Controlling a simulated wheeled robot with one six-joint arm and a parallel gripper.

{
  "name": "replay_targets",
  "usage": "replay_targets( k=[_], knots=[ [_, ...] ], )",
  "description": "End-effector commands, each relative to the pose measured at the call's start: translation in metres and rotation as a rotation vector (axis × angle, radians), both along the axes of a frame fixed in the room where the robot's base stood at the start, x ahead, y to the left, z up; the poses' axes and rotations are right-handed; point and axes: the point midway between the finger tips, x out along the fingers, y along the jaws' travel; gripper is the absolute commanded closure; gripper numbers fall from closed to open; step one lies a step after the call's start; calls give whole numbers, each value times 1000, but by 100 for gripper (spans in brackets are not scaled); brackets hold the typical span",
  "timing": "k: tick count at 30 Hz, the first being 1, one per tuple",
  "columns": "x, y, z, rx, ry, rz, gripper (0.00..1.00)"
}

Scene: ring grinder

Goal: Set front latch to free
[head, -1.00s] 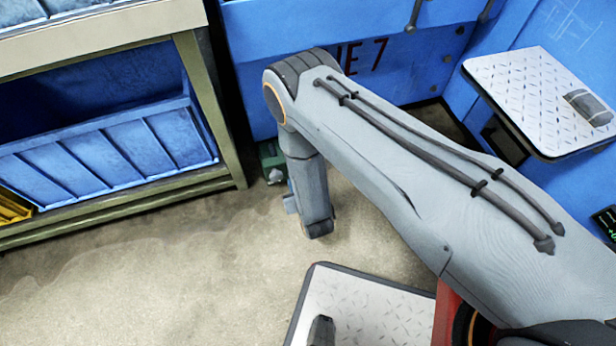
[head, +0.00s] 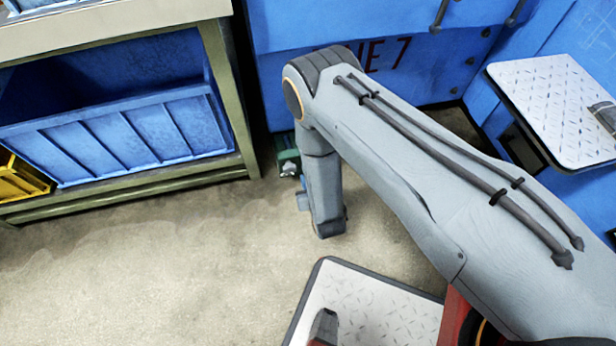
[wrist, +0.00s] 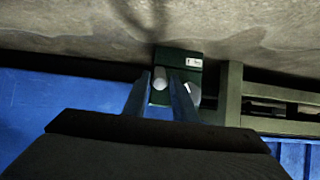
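A small dark green box (wrist: 178,62) with a white label and pale silver parts is near the top centre of the wrist view. It also shows in the head view, low by the blue wall and partly behind my arm (head: 287,160). One rounded silver piece (wrist: 160,79) shows between my fingers, and another (wrist: 192,94) sits at the right finger. I cannot tell which is the front latch or its setting. My gripper (wrist: 160,88) is open, its two fingers apart in front of the box. Contact cannot be told. The head view does not show the fingers clearly.
An olive-framed shelf (head: 228,95) with a blue bin (head: 125,140) stands left of the box; its frame (wrist: 230,95) is close on the right in the wrist view. A yellow bin (head: 22,180) sits far left. The concrete floor (head: 150,270) is clear.

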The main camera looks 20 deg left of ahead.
Motion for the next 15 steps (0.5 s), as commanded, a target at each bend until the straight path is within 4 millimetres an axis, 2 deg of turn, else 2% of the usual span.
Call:
replay_targets(
  k=[9,15],
  knots=[
    [-36,-25,28,-2,3,2,75],
    [-45,-32,34,-1,1,1,75]
  ],
)
